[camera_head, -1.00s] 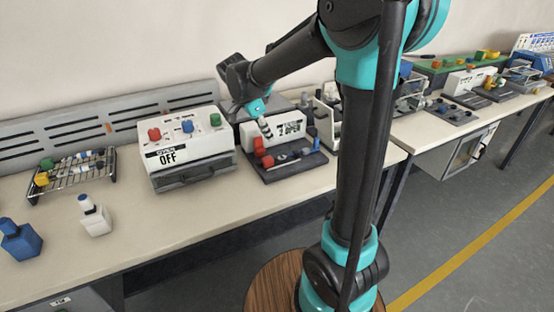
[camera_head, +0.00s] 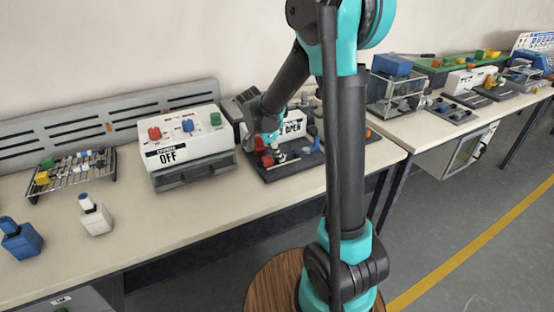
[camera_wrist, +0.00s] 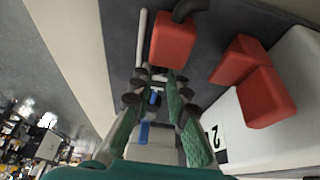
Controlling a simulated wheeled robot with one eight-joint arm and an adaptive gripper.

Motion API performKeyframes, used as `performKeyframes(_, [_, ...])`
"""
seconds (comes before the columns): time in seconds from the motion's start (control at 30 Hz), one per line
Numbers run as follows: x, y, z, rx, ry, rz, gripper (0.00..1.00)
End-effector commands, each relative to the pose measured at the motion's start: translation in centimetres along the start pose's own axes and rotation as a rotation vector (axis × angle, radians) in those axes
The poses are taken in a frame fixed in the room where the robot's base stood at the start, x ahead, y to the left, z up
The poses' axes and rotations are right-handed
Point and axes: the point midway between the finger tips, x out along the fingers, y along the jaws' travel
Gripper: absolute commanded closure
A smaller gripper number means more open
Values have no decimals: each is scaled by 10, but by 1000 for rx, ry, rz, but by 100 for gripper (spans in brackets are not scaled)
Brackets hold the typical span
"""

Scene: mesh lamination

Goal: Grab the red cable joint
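Red parts sit on the dark base of the white "OPEN" unit in the head view. One red block (camera_wrist: 172,40) lies just beyond my fingertips in the wrist view, with a dark curved cable-like piece at its far end; it looks like the red cable joint. A two-part red piece (camera_wrist: 262,98) is to its right, by the white housing. My gripper (camera_wrist: 158,74) points at the near block, its two teal-padded fingers apart with nothing held between them. In the head view my gripper (camera_head: 268,137) is low over the red parts (camera_head: 267,160) and partly hides them.
A white "OFF" box (camera_head: 190,140) with red, blue and green knobs stands left of my gripper. A wire rack (camera_head: 72,172), a white bottle (camera_head: 95,215) and a blue bottle (camera_head: 20,240) are farther left. The table front between them is clear.

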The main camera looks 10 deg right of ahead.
Motion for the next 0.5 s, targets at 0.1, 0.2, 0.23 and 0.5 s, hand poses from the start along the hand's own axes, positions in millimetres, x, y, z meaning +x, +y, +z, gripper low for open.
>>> performKeyframes(0.1, [0, 0, 0, 0, 0, 0, 84])
performKeyframes(0.2, [0, 0, 0, 0, 0, 0, 89])
performKeyframes(0.23, [0, 0, 0, 0, 0, 0, 93])
performKeyframes(0.5, [0, 0, 0, 0, 0, 0, 100])
